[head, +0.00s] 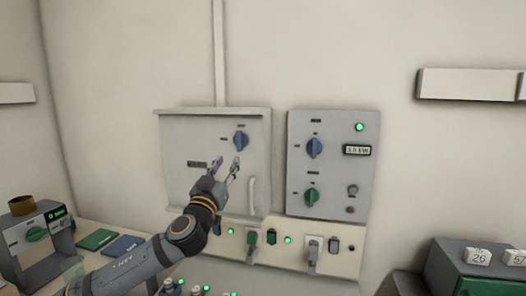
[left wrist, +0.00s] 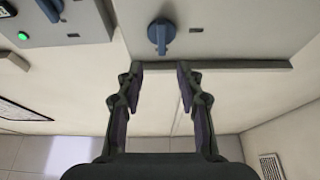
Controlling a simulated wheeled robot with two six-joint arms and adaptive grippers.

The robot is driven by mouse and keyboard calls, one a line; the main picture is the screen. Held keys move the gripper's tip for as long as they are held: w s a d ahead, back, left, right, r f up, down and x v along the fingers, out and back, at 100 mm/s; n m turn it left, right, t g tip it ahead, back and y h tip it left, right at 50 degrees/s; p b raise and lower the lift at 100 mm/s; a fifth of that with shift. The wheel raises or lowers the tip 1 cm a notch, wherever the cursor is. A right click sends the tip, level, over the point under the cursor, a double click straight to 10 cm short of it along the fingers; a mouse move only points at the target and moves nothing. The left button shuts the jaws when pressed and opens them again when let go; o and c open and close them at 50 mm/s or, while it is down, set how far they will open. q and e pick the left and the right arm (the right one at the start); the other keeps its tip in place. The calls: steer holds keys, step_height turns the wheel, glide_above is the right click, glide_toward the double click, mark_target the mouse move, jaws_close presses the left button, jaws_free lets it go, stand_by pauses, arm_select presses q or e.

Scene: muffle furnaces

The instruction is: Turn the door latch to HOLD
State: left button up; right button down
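The door latch is a blue knob (head: 241,141) on the upper right of the grey cabinet door (head: 180,140) on the wall. Its grip looks roughly upright, and the small labels above and left of it are too small to read. In the left wrist view the latch knob (left wrist: 161,34) is ahead of the fingertips, on the door. My left gripper (head: 226,165) is open and empty, just below and left of the knob in the head view. It shows open in the left wrist view (left wrist: 160,72), with nothing between its fingers. My right gripper is not in view.
A grey control panel (head: 363,185) with a blue knob, a green knob, a display and a green light is right of the door. A pale vertical handle (head: 252,196) is on the door's lower right. A switch strip (head: 345,262) runs below. A ledge (left wrist: 240,65) tops the door.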

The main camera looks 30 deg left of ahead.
mark_target(238, 141)
arm_select(q)
steer(key=p+x, duration=0.2)
steer(key=x, duration=0.1)
steer(key=p+x, duration=0.6)
steer(key=shift+a+r, duration=0.2)
steer(key=shift+r, duration=0.15)
steer(key=shift+w+p, duration=0.3)
steer(key=shift+w, duration=0.25)
steer(key=shift+c, duration=0.2)
jaws_close()
